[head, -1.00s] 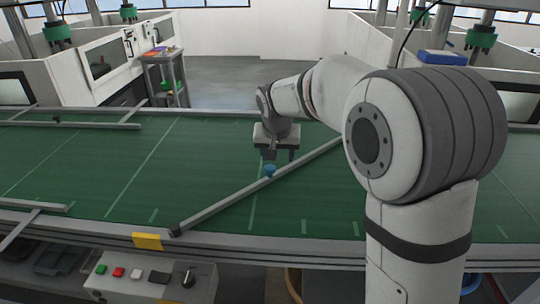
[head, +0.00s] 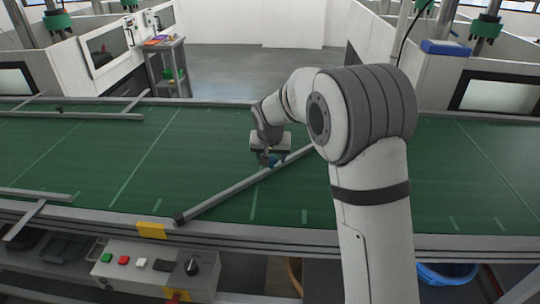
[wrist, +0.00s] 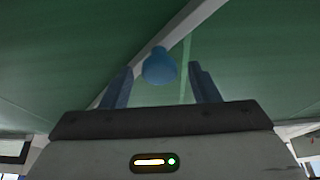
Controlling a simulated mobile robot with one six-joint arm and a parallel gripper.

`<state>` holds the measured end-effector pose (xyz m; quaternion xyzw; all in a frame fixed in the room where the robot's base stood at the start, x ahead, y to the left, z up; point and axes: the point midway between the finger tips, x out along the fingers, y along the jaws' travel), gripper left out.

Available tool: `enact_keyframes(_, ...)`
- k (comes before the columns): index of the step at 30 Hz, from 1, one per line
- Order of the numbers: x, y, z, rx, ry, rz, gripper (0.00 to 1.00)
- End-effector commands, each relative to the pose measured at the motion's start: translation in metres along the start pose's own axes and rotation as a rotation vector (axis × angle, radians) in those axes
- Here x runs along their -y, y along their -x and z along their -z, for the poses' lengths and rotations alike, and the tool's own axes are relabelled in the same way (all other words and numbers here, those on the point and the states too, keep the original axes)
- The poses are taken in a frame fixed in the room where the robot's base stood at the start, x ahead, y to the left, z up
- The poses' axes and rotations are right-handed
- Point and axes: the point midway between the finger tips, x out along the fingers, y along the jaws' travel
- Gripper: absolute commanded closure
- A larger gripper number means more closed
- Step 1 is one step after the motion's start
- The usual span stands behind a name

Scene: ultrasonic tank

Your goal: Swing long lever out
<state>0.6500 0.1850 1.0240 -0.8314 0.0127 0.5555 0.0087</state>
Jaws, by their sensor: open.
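The long lever (head: 222,197) is a grey bar lying diagonally across the green conveyor belt, from a pivot at the near edge up to the right, where my arm hides its far end. A blue knob (head: 274,161) stands on it. In the wrist view the knob (wrist: 159,67) sits just ahead of and between my two blue-grey fingers. My gripper (head: 268,158) is open and empty, with its fingers on either side of the knob's line. I cannot tell whether a finger touches it.
Other grey bars (head: 75,114) lie at the belt's left side. A control box (head: 155,270) with coloured buttons and a yellow block (head: 151,230) are at the near edge. The belt (head: 120,165) is clear left of the lever.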

Motion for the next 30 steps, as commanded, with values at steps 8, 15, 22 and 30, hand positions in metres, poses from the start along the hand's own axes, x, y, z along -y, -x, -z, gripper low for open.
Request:
enact_keyframes(8,-0.0006,0.0002,0.0,0.0,-0.001,0.0,0.6)
enact_keyframes(15,-0.0008,0.0004,0.0001,0.0,-0.001,0.0,0.8)
enact_keyframes(22,-0.001,0.0004,0.0002,0.0,-0.002,-0.001,0.99)
enact_keyframes(30,-0.0046,0.0,-0.0011,-0.001,-0.016,-0.005,1.0)
